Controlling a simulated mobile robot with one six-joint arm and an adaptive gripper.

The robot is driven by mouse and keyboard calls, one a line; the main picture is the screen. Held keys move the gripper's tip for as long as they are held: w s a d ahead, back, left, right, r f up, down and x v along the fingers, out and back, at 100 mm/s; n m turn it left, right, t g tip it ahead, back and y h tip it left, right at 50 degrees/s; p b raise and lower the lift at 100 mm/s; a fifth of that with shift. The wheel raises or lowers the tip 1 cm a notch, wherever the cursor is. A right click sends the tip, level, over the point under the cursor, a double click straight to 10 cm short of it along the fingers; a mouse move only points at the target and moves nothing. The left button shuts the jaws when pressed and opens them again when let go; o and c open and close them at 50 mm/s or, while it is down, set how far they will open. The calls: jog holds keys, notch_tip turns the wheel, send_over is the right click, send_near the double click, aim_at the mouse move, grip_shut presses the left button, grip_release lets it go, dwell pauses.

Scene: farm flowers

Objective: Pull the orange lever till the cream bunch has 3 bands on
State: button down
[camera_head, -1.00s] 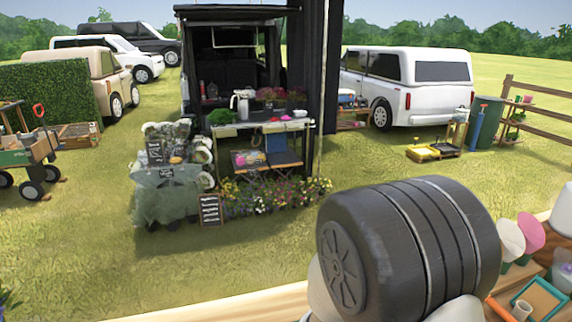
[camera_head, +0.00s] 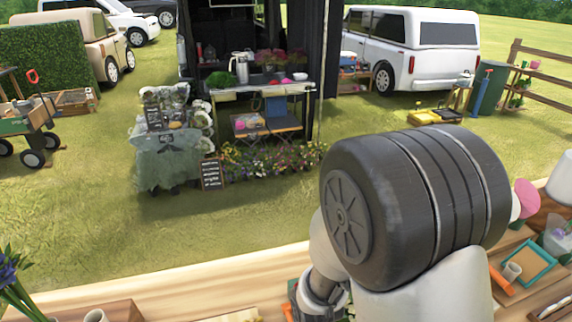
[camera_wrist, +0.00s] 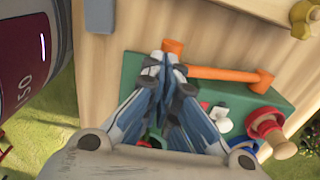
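In the wrist view the orange lever (camera_wrist: 225,74) lies across a green block (camera_wrist: 240,97) on a pale wooden surface. Its left end has an orange knob that shows just beyond my fingertips. My gripper (camera_wrist: 166,72) has its blue-grey fingers drawn together and looks shut on that end of the lever; the fingertips hide part of it. I cannot make out the cream bunch or any bands on it in either view. In the head view my dark arm link covers the lower right, and the lever and gripper are hidden.
Beside the green block are a red ring-shaped part (camera_wrist: 265,124) and a small white piece (camera_wrist: 220,122). A brass-coloured knob (camera_wrist: 304,14) is at the upper right. A dark red cylinder (camera_wrist: 25,60) stands at the left. In the head view, a teal-framed tray (camera_head: 527,262) is at the right.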

notch_tip(320, 180, up, 12)
jog(key=s+p, duration=0.1)
jog(key=p, duration=0.7)
jog(key=shift+s+d+f+p, duration=0.2)
jog(key=shift+s+d+p, duration=0.1)
jog(key=shift+p, duration=0.1)
jog(key=shift+s+f, duration=0.1)
jog(key=shift+s, duration=0.05)
